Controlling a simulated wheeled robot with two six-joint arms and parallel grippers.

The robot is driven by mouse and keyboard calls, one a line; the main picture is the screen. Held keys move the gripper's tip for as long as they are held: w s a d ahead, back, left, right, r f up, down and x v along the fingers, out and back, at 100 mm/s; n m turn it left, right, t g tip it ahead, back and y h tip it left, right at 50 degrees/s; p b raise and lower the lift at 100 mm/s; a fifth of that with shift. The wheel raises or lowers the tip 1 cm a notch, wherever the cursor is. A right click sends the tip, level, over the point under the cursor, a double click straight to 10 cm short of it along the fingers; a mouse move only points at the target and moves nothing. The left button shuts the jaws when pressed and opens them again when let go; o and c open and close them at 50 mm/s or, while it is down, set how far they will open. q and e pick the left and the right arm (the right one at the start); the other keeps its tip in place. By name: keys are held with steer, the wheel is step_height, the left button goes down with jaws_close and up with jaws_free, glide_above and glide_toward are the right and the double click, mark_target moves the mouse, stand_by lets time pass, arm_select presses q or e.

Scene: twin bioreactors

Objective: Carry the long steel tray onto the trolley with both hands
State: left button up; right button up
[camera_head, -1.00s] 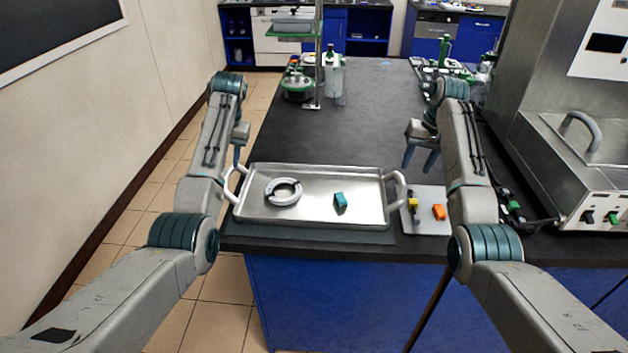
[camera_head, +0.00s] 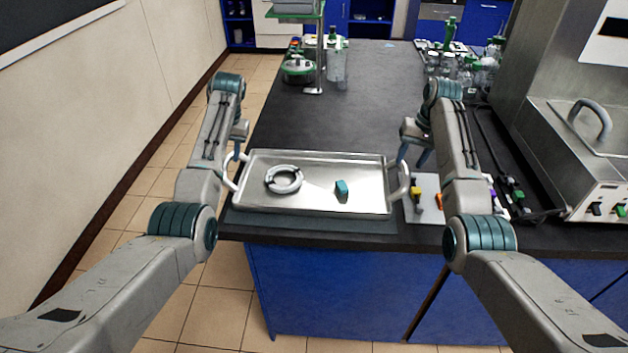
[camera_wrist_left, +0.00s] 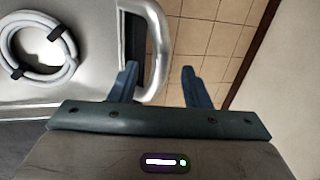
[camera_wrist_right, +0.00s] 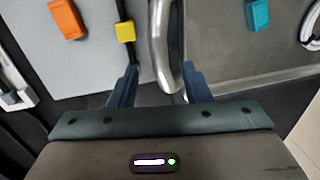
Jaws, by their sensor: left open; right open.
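The long steel tray (camera_head: 320,203) lies flat on the near end of the dark bench, with a loop handle at each end. A coiled white hose (camera_head: 283,180) and a small teal block (camera_head: 341,188) are in it. My left gripper (camera_head: 237,152) is open at the tray's left handle (camera_wrist_left: 157,45); in the left wrist view the handle shows between the spread fingers. My right gripper (camera_head: 412,155) is open by the right handle (camera_wrist_right: 160,45), which also shows between its fingers in the right wrist view. I cannot make out a trolley.
A pale mat (camera_head: 425,213) with a yellow piece (camera_head: 416,190) and an orange block (camera_head: 439,201) lies right of the tray. A steel machine (camera_head: 565,160) stands further right. Glassware (camera_head: 465,70) and a stand (camera_head: 320,60) are further back. Tiled floor (camera_head: 200,300) is clear at left.

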mark_target(407, 167)
arm_select(q)
steer(key=x, duration=0.5)
arm_select(e)
steer(key=f, duration=0.4)
steer(key=shift+a+f, duration=0.4)
arm_select(q)
steer(key=shift+r, duration=0.1)
steer(key=shift+c, duration=0.9)
arm_select(e)
steer(key=shift+c, duration=0.8)
arm_select(q)
jaws_close()
arm_select(e)
jaws_close()
arm_select(q)
steer(key=shift+r, duration=0.1)
arm_select(e)
steer(key=shift+r, duration=0.15)
